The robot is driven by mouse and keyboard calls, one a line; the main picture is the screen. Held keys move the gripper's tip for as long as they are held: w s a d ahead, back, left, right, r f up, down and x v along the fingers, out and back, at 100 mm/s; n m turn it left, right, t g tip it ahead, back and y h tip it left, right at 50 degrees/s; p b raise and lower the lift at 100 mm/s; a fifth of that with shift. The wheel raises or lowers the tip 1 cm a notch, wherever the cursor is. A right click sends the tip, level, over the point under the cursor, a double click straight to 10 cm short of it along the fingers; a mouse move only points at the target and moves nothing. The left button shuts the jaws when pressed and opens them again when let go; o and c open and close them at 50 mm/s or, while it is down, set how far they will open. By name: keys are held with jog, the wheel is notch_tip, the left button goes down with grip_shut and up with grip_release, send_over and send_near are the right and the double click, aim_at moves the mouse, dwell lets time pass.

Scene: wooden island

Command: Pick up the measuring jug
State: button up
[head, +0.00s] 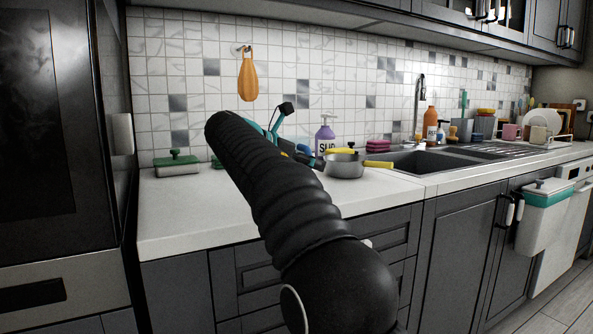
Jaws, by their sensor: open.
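I cannot make out a measuring jug for certain in the head view. My black ribbed arm crosses the middle and hides part of the counter. My gripper (296,132) shows partly behind the arm, with teal links and dark fingertips. Its fingers are spread apart and nothing shows between them. It is above the counter, left of the purple bottle (325,137). A grey metal pan (344,170) with yellow handles stands on the counter, right of my gripper.
The white counter (180,215) is clear at the front left. A green-lidded dish (177,165) stands at the back left. A wooden board (247,78) hangs on the tiled wall. The sink (425,162), orange bottle (431,122) and dish rack are right. A tall dark appliance stands left.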

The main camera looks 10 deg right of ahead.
grip_shut()
jog(key=shift+r, duration=0.15)
dwell(0.4)
jog(key=shift+r+p, duration=0.95)
jog(key=shift+r, duration=0.85)
jog(key=shift+s+r, duration=0.2)
jog(key=shift+r, duration=0.1)
jog(key=s+d+r, duration=0.3)
jog(key=s+r, duration=0.3)
jog(key=s, duration=0.4)
jog(key=shift+s+r, duration=0.25)
jog(key=shift+s, duration=0.1)
jog(key=shift+d, duration=0.15)
